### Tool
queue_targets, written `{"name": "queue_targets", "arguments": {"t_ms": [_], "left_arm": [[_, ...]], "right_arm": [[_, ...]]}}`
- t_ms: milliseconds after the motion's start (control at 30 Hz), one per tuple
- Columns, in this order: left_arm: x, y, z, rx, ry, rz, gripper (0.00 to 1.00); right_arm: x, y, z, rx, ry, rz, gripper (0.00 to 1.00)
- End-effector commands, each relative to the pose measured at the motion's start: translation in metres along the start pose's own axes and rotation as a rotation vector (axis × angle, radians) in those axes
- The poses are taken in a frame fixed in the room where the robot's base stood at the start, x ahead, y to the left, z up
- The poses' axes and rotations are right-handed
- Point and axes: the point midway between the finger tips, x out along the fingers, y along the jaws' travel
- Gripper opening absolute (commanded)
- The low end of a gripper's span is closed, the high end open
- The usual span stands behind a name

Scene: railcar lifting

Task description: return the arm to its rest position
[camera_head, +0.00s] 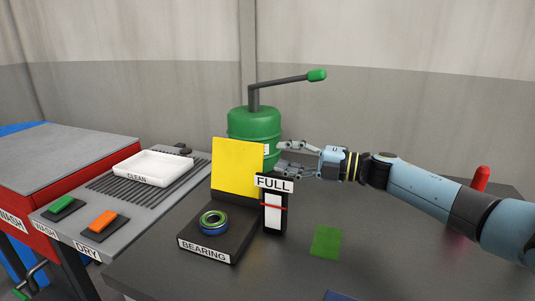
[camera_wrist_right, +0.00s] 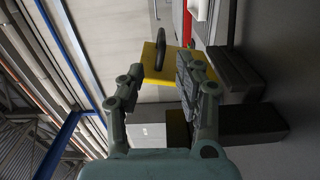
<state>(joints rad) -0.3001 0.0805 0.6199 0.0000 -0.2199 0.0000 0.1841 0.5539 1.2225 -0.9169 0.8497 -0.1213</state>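My right arm comes in from the right in the head view. Its gripper (camera_head: 284,159) is open, with its two fingers apart and pointing left. The fingers are close to the right side of the green canister (camera_head: 252,121); I cannot tell whether they touch it. In the right wrist view the gripper (camera_wrist_right: 160,78) shows its fingers spread, with nothing held between them. A yellow panel (camera_wrist_right: 157,65) lies beyond them. My left arm and gripper are not in view.
The canister carries a lever with a green grip (camera_head: 317,75). The yellow panel (camera_head: 237,167), the FULL gauge (camera_head: 273,183) and the BEARING block (camera_head: 207,245) stand near the gripper. A red upright handle (camera_head: 481,178) stands behind my forearm. The dark tabletop (camera_head: 290,265) has free room in front.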

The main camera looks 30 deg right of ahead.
Motion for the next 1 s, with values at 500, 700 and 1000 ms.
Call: {"name": "queue_targets", "arguments": {"t_ms": [500,700,1000], "left_arm": [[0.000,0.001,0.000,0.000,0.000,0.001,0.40],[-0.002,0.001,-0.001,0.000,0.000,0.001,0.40],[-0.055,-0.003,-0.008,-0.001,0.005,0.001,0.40]], "right_arm": [[-0.009,0.000,0.000,-0.001,0.000,0.000,0.35],[-0.009,0.003,0.000,-0.001,0.000,0.000,0.35],[-0.009,0.058,-0.002,-0.004,0.001,0.003,0.35]]}}
